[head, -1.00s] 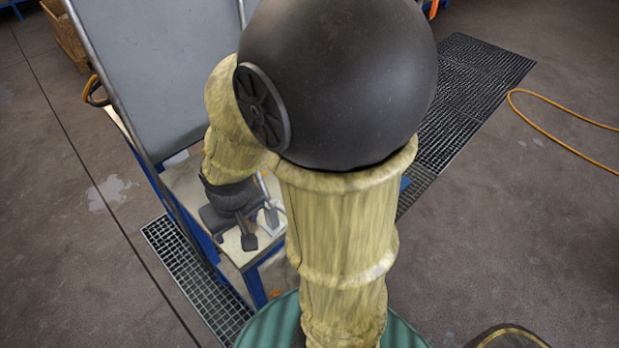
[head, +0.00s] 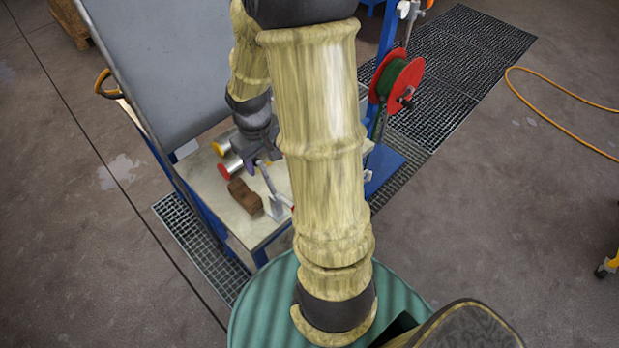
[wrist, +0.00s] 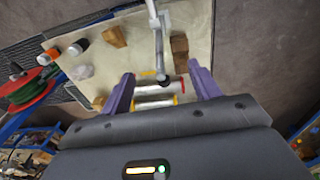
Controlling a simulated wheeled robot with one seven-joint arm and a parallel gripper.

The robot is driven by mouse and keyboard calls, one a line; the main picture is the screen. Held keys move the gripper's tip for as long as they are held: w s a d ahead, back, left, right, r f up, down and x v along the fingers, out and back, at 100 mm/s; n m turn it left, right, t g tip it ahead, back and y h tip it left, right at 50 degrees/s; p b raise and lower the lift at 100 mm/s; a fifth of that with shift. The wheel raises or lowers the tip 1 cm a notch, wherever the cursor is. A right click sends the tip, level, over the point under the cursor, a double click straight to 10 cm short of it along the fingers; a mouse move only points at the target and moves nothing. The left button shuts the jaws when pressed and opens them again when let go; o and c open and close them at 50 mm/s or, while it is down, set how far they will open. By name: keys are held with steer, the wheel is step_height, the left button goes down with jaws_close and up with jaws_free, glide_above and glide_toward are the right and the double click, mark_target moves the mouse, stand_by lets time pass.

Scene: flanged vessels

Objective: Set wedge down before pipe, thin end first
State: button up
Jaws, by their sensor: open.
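My gripper (head: 262,168) is open and empty over the bench; its purple fingers stand apart in the wrist view (wrist: 162,82). Silver pipe pieces with a yellow and a red end (head: 229,167) lie beside it, and they show between and beyond the fingers in the wrist view (wrist: 156,96). Brown wooden pieces (head: 245,198) lie nearer the bench's front edge. The wrist view shows separate wooden pieces at upper left (wrist: 115,37), at upper right (wrist: 180,50) and by the left finger (wrist: 98,103). I cannot tell which is the wedge or its thin end.
A grey upright tool or stand (wrist: 157,38) rises among the pieces on the pale bench top (head: 210,183). A grey panel (head: 160,70) stands behind the bench's left. A red hose reel (head: 399,78) is at its right. Small orange and black items (wrist: 76,48) lie on the bench.

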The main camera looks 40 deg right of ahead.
steer(key=d+f, duration=0.3)
steer(key=d, duration=0.4)
steer(key=w+d+f, duration=0.1)
steer(key=d+f, duration=0.2)
steer(key=d, duration=0.4)
steer(key=shift+w+d+g+y, duration=0.25)
steer(key=shift+d+g+y, duration=0.05)
steer(key=shift+g+y, duration=0.1)
steer(key=shift+f, duration=0.1)
step_height(320, 180, down, 12)
steer(key=shift+f+p, duration=0.1)
steer(key=shift+p, duration=0.25)
steer(key=shift+d+f, duration=0.1)
steer(key=shift+d+f+p, duration=0.2)
steer(key=shift+f+p, duration=0.15)
steer(key=shift+f, duration=0.9)
steer(key=shift+d+f+p, duration=0.15)
steer(key=shift+f+p, duration=0.2)
steer(key=shift+f, duration=0.9)
steer(key=shift+s, duration=0.15)
